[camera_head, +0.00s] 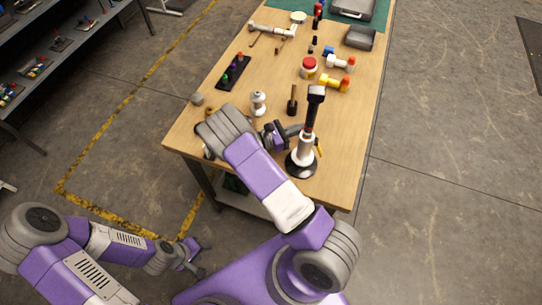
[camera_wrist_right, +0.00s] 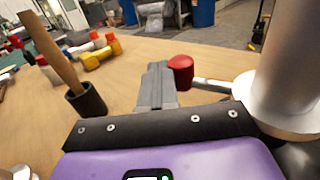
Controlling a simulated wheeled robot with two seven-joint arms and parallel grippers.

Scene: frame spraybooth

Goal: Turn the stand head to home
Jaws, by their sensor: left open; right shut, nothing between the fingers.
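The stand (camera_head: 302,150) is upright near the table's front right corner, with a round black base, a silver column and a black upper part (camera_head: 316,94). In the right wrist view its silver column (camera_wrist_right: 288,65) fills the right side. A thin pale lever with a red knob (camera_wrist_right: 181,70) points left from the column. My right gripper (camera_wrist_right: 157,70) is shut and empty, its tips just left of the knob; I cannot tell whether they touch. My left gripper (camera_head: 190,257) is open and empty, low beside the table's front left.
A black cup with a wooden handle (camera_wrist_right: 88,100) stands left of my right gripper. A white bottle (camera_head: 258,103), a red-lidded jar (camera_head: 309,67) and a yellow fitting (camera_head: 333,82) stand farther back. The table's right edge is close to the stand.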

